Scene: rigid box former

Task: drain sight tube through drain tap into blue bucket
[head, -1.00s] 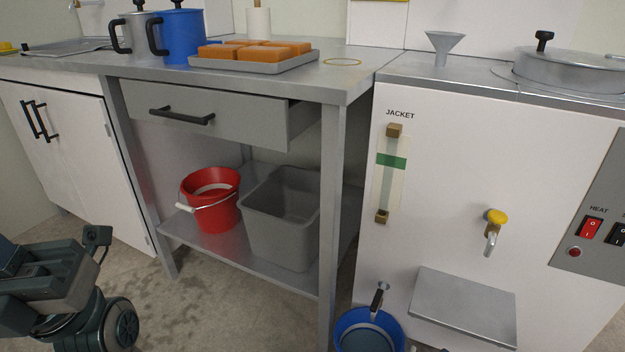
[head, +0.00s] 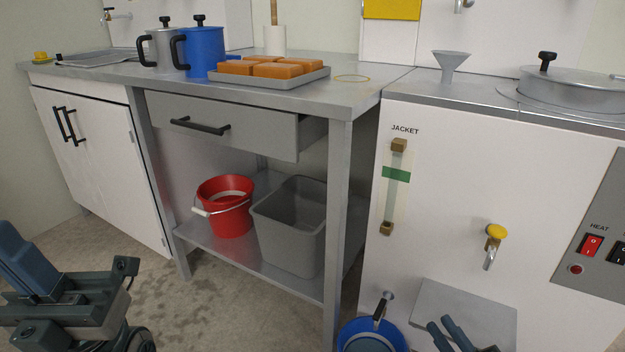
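The sight tube (head: 393,190) is upright on the white machine front under the word JACKET, between two brass fittings, with a green band behind it. Its liquid level is too small to tell. The drain tap (head: 381,308), with a black lever, sticks out low on the machine. The blue bucket (head: 346,334) stands on the floor under it, cut off by the lower edge. My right gripper (head: 447,331) is at the bottom edge, right of the bucket, its two fingers apart with nothing between them. My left arm is at the lower left; its fingertips cannot be made out.
A yellow-handled tap (head: 494,236) sits above a metal shelf (head: 463,302) on the machine. A red bucket (head: 225,207) and a grey bin (head: 290,228) stand on the table's lower shelf. A funnel (head: 449,65) stands on the machine top.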

